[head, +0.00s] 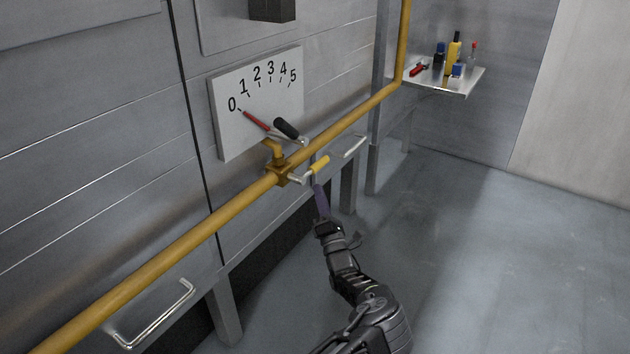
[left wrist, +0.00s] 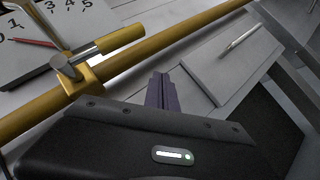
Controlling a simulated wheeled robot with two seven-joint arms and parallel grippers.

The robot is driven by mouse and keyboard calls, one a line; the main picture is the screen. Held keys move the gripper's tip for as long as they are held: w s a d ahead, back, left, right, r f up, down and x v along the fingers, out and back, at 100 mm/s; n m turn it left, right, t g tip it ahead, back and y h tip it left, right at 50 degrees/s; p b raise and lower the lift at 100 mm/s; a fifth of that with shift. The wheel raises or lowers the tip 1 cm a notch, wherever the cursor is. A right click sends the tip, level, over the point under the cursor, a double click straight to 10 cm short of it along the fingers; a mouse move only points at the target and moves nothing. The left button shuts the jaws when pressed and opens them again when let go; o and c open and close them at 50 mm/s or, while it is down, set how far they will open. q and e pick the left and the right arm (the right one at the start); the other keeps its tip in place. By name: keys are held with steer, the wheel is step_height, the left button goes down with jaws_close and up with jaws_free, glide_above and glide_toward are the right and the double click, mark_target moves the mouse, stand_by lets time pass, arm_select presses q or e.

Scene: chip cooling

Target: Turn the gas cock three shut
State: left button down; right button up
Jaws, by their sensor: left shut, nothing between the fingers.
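A gas cock with a yellow lever handle (head: 319,165) sits on a brass valve body (head: 281,174) in the yellow pipe. Its handle lies roughly parallel to the pipe, pointing right; no number shows on it. In the left wrist view the handle (left wrist: 121,39) and its silver stem (left wrist: 66,68) are at upper left. My left gripper (head: 320,190) is shut and empty, its purple fingers just below the handle in the head view. In the left wrist view the fingers (left wrist: 161,90) are apart from the handle, to its lower right. My right gripper is not in view.
The yellow pipe (head: 130,277) runs along the metal cabinets. A white dial (head: 236,128) has its red needle near 0; a black-gripped lever (head: 287,129) is close by. Silver door handles (head: 155,318) stick out. A shelf (head: 440,84) with tools is at back right. The floor at right is clear.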

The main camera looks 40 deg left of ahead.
arm_select(q)
steer(key=d+f, duration=0.4)
steer(key=shift+d+f, duration=0.2)
steer(key=shift+f, duration=0.2)
steer(key=shift+a, duration=0.1)
